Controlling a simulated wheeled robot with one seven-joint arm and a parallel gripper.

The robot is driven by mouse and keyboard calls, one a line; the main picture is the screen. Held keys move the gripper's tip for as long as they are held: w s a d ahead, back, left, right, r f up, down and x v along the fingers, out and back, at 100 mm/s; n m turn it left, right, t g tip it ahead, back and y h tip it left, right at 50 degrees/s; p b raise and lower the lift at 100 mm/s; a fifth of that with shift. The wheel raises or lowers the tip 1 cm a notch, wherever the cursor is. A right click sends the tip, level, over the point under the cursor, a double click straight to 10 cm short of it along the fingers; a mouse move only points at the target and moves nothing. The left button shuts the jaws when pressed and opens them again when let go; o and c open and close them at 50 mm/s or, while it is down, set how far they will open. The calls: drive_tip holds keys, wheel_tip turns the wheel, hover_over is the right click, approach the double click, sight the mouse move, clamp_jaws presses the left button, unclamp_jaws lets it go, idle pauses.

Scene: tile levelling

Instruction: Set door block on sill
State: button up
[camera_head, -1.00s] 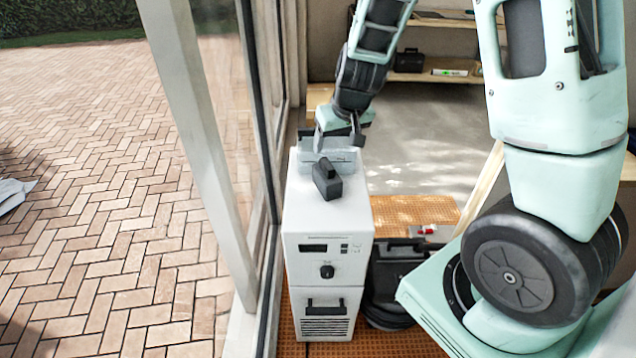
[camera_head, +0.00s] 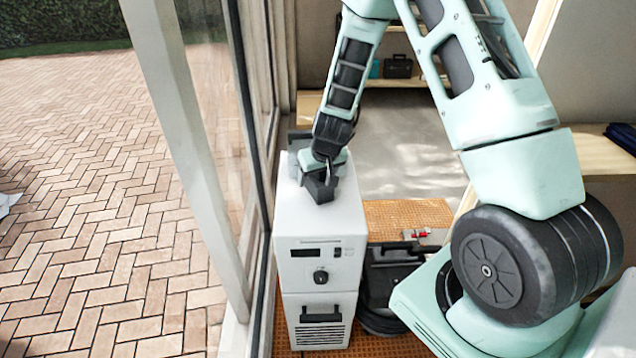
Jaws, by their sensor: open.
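A dark grey block (camera_head: 320,190), which I take to be the door block, sits on the white top of a boxy machine (camera_head: 318,227). My gripper (camera_head: 318,172) is directly over it, pointing down, with its jaws open. The gripper hides the block's upper part. I cannot tell whether the fingers are around the block or just above it. The pale sill and frame foot (camera_head: 236,335) of the glass door run along the left side of the machine. Much of the sill is hidden behind the frame and the machine.
A pale upright post (camera_head: 185,130) and the glass stand left of the machine, with brick paving (camera_head: 90,200) outside. A black case (camera_head: 385,280) stands close on the machine's right, on orange matting (camera_head: 400,215). Grey floor behind is clear. Shelves (camera_head: 420,80) stand at the back.

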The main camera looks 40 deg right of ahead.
drive_tip(key=shift+w+f, duration=0.15)
drive_tip(key=shift+f, duration=0.25)
drive_tip(key=c, duration=1.5)
clamp_jaws()
drive_tip(key=shift+r, duration=0.2)
